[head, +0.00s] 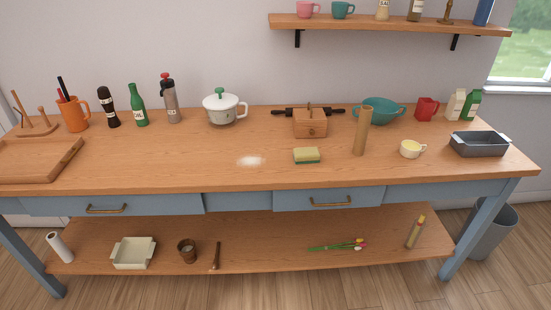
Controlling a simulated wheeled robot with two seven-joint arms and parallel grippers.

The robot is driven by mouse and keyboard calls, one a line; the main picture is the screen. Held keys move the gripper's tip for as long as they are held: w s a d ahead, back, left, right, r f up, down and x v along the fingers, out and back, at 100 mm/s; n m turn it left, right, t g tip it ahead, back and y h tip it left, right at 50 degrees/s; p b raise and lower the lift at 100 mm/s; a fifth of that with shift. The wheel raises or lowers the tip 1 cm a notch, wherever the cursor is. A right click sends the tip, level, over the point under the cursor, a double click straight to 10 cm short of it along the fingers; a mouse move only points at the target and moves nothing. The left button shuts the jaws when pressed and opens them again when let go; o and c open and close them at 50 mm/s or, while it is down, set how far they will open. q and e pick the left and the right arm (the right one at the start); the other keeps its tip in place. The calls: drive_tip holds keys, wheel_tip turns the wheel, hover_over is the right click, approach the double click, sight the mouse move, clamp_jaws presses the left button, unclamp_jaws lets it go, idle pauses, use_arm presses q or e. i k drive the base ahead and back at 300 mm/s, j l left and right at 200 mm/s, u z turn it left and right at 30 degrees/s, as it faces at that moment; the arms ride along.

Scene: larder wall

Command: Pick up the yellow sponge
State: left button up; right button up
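The yellow sponge (307,155) lies flat on the wooden worktop, right of the middle, with a dark green layer underneath. Its top and front side are in plain view and nothing covers it. It sits in front of a small wooden box with a drawer (310,123). Neither of my grippers shows in the head view.
The worktop's front edge is clear. A wall shelf (390,24) hangs above.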

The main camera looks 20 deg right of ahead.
sight(308, 155)
drive_tip(key=i+l, duration=0.15)
drive_tip(key=l, duration=0.15)
drive_tip(key=i+l, duration=0.15)
drive_tip(key=l, duration=0.2)
drive_tip(key=i+l, duration=0.15)
drive_tip(key=l, duration=0.15)
drive_tip(key=i+l, duration=0.15)
drive_tip(key=l, duration=0.15)
drive_tip(key=u, duration=0.05)
